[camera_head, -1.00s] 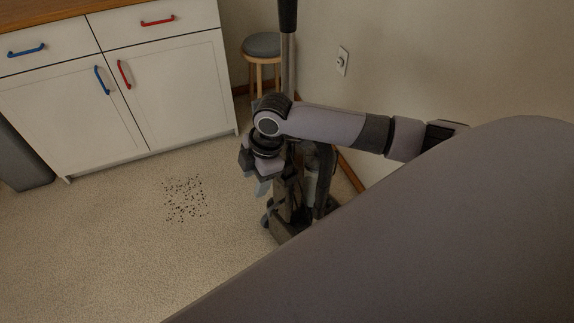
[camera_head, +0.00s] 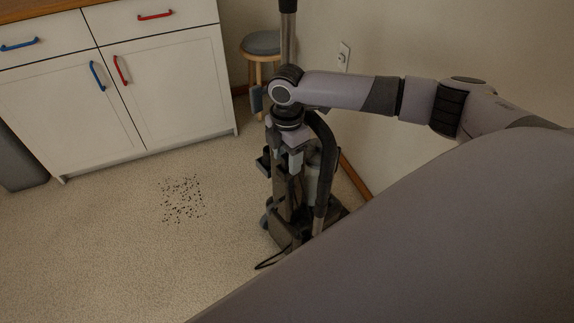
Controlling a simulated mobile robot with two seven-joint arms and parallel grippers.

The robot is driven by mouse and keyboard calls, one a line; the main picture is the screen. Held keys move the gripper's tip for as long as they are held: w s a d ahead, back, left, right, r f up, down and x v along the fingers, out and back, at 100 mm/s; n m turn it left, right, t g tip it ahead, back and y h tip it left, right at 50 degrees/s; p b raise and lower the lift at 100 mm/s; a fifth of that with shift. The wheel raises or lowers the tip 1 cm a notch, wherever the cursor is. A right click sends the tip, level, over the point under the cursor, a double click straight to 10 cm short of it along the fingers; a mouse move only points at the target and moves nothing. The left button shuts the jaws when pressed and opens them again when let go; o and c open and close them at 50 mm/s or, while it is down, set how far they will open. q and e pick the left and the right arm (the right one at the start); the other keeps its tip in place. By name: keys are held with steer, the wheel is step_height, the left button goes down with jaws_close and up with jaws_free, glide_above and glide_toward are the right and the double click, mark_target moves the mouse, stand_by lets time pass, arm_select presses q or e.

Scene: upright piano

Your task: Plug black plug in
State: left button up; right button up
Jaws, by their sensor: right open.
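My right gripper (camera_head: 295,158) hangs below its wrist, pointing down in front of the upright vacuum cleaner (camera_head: 288,215). It is open; its fingers are small and partly blend with the vacuum. I cannot tell whether it touches the vacuum. A thin black cord (camera_head: 270,262) curves out onto the floor at the vacuum's base. I cannot make out the black plug itself. The wall outlet (camera_head: 343,56) is on the wall behind my right arm, above the forearm. My left gripper is not in view.
A round stool (camera_head: 262,43) stands by the wall behind the vacuum pole. A white cabinet (camera_head: 165,85) with blue and red handles fills the upper left. Dark specks (camera_head: 183,200) lie on the open floor. A large grey shape blocks the lower right.

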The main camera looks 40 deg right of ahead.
steer(key=shift+f, duration=0.15)
jaws_close()
